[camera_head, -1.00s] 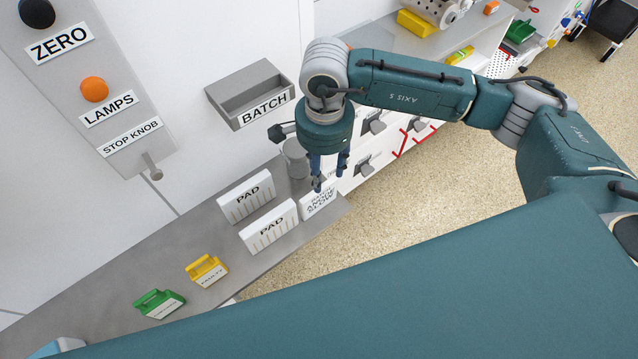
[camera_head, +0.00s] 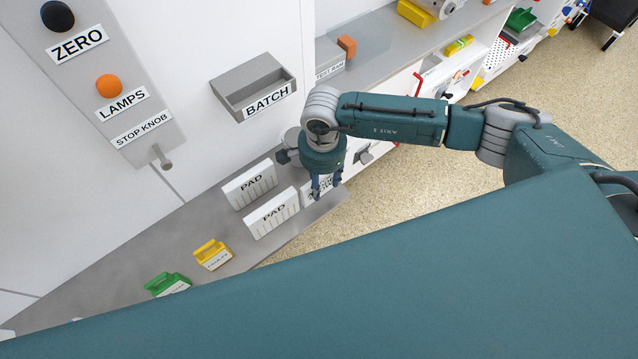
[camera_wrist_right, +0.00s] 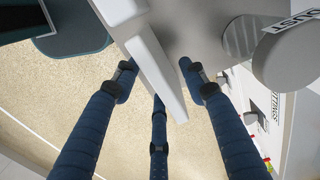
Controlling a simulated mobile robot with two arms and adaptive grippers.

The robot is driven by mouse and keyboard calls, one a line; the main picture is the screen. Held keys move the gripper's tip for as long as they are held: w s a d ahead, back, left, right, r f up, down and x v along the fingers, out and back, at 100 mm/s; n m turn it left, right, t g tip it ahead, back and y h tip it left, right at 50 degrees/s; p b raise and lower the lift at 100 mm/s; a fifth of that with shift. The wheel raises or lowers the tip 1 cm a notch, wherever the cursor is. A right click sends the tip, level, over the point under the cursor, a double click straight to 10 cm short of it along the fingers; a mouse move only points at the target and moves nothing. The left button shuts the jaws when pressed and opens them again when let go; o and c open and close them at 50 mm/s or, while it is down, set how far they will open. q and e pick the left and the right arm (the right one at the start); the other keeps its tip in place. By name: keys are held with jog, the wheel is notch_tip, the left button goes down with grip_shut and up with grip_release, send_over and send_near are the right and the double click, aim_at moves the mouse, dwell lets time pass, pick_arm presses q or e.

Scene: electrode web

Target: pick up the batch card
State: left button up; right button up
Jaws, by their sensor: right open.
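The batch card is a small white card with black print (camera_head: 308,193), standing near the right end of the grey shelf, beside the pads. In the head view my right gripper (camera_head: 325,188) points down over it and hides much of it. In the right wrist view a white upright slab, seen nearly edge-on, looks like the card (camera_wrist_right: 160,75). It lies between the blue fingers of the open right gripper (camera_wrist_right: 157,85). I cannot tell whether any finger touches it. My left gripper is not in view.
Two white PAD blocks (camera_head: 272,214) stand just left of the card. A grey BATCH holder (camera_head: 252,84) is on the wall above. A round grey container is close behind the gripper.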

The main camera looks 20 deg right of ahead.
jog(key=shift+c, duration=0.5)
grip_shut()
jog(key=shift+r, duration=0.2)
